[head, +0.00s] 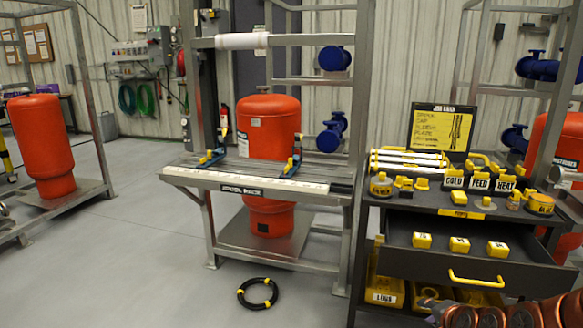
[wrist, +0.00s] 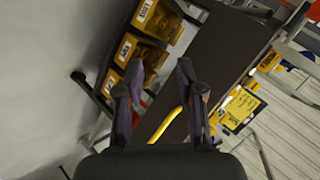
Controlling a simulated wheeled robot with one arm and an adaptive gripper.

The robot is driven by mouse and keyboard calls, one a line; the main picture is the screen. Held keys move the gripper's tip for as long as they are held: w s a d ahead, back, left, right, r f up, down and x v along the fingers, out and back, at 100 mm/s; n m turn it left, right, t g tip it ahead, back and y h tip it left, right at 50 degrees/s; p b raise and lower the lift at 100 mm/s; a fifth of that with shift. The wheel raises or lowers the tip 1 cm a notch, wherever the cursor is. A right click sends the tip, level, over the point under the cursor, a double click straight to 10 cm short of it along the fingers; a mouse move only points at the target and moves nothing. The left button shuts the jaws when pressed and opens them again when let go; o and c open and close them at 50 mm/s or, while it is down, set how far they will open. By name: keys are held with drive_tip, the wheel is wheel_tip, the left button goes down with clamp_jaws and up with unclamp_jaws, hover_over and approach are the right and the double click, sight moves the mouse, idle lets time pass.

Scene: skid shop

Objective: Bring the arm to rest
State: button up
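My gripper (wrist: 160,92) shows in the wrist view with its two dark fingers apart and nothing between them. Beyond the fingertips is the dark cart (wrist: 222,50) with its yellow drawer handle (wrist: 166,124), seen tilted. In the head view, part of my arm (head: 515,312) shows at the lower right corner, in front of the cart's lower part. The gripper itself cannot be made out there. The cart's drawer (head: 455,258) stands open, with yellow blocks (head: 459,244) in it and its yellow handle (head: 476,278) on the front.
A metal workbench (head: 262,190) with blue clamps stands left of the cart, before an orange tank (head: 268,122). A black hose ring (head: 257,292) lies on the floor. Yellow bins (head: 386,290) sit under the drawer.

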drive_tip(key=s+a+n+g+y, duration=0.1)
drive_tip(key=s+a+n+g, duration=0.55)
drive_tip(key=s+a, duration=0.55)
drive_tip(key=s+a+r+n+g, duration=0.2)
drive_tip(key=s+a+r, duration=0.1)
drive_tip(key=s, duration=0.4)
drive_tip(key=s+a+r+n+g, duration=0.2)
drive_tip(key=s+n, duration=0.1)
drive_tip(key=s, duration=0.5)
drive_tip(key=s+a+r+n+g, duration=0.2)
drive_tip(key=s+a+r+g, duration=0.1)
drive_tip(key=s, duration=0.4)
wheel_tip(320, 180, up, 21)
drive_tip(key=t+p, duration=0.1)
drive_tip(key=p, duration=1.8)
drive_tip(key=shift+s+r+h+p, duration=0.2)
drive_tip(key=shift+s+h+p, duration=0.2)
drive_tip(key=shift+s, duration=0.05)
